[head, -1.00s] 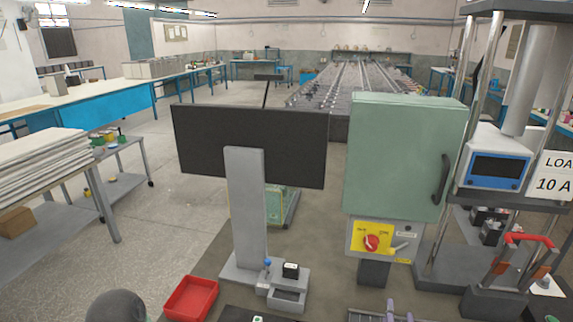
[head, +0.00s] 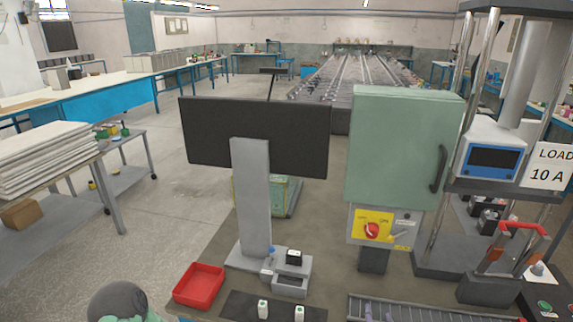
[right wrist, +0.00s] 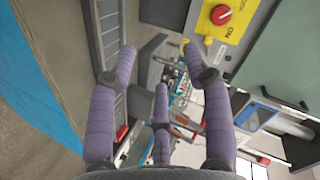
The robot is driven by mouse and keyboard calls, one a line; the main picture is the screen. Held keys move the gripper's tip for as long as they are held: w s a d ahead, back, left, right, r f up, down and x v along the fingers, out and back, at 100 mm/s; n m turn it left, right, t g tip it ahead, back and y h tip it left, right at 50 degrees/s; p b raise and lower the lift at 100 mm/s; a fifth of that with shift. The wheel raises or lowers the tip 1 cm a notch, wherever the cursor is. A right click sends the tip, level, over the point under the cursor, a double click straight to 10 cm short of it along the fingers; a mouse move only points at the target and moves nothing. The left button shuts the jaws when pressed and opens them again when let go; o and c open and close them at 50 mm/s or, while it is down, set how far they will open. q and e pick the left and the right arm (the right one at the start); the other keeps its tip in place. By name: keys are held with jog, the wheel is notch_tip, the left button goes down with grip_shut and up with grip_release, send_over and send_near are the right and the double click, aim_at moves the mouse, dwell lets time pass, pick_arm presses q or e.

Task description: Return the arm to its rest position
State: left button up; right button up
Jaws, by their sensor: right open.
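My right gripper (right wrist: 160,63) shows in the right wrist view, with its purple padded fingers spread apart. It is open and nothing is between the fingers. My left gripper is not seen. A dark rounded part of mine (head: 117,300) shows at the lower left of the head view.
A red tray (head: 199,285) and a dark mat (head: 240,310) with two small white items lie in front. A small grey device (head: 290,278) stands by the black monitor (head: 255,130). The green cabinet (head: 402,150) and a metal-post frame (head: 435,220) stand at right.

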jog(key=s+a+f+n+g+y+p, duration=0.1)
jog(key=s+a+f+n+g+y, duration=0.15)
jog(key=f, duration=0.55)
jog(key=s+a+f+n+g+y+p, duration=0.1)
jog(key=s+a+f+n+g, duration=0.25)
jog(key=f, duration=0.55)
jog(key=s+a+f+n+g+y+p, duration=0.1)
jog(key=s+a+f+n+g+y, duration=0.2)
jog(key=f, duration=0.5)
jog(key=s+a+f+g, duration=0.2)
jog(key=s+f+g, duration=0.2)
jog(key=s+f, duration=0.2)
jog(key=shift+s+a+f+n, duration=0.3)
jog(key=shift+s+a, duration=0.1)
jog(key=shift+s, duration=0.15)
jog(key=shift+c, duration=0.9)
jog(key=shift+d, duration=0.1)
jog(key=shift+c, duration=0.2)
